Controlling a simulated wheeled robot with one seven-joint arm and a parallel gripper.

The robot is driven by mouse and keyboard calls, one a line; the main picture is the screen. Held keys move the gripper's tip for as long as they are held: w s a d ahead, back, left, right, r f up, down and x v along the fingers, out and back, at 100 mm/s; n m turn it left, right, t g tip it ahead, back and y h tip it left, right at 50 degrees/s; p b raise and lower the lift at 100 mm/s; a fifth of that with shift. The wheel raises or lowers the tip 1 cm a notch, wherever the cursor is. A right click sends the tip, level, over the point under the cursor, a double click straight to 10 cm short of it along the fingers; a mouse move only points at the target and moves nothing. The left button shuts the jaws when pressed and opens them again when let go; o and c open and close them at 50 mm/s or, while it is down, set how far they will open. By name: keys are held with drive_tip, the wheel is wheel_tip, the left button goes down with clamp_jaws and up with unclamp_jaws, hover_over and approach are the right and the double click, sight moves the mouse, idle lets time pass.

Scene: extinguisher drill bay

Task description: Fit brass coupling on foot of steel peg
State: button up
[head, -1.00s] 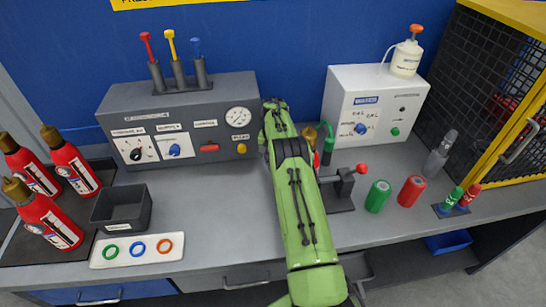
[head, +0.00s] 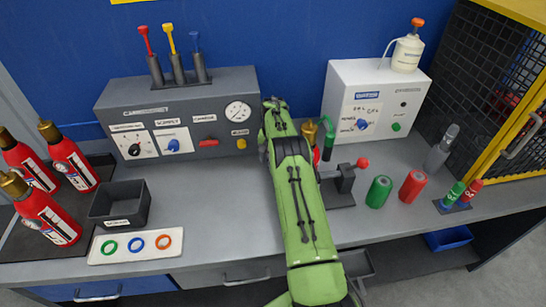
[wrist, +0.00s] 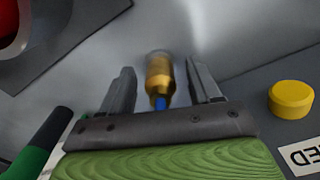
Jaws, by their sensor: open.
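In the wrist view a brass-coloured fitting (wrist: 160,74) with a blue end (wrist: 160,103) sits between the fingers of my gripper (wrist: 162,88). My gripper is open, with a gap on each side of the fitting. The far end of the fitting is blurred and greyish. In the head view my green arm reaches over the bench and hides my gripper. A brass-coloured piece (head: 309,131) shows just right of the arm, beside a green hose; I cannot tell whether it is the same fitting. I cannot make out the steel peg for certain.
A grey control box (head: 180,120) stands left of the arm and a white box (head: 372,105) right. A clamp with a red knob (head: 362,163), a green cylinder (head: 379,189) and a red cylinder (head: 412,186) stand right. A tray of rings (head: 136,244) lies front left.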

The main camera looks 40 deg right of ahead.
drive_tip(key=shift+r, duration=0.1)
wheel_tip(320, 180, up, 16)
drive_tip(key=p, duration=0.6)
drive_tip(key=shift+f, duration=0.2)
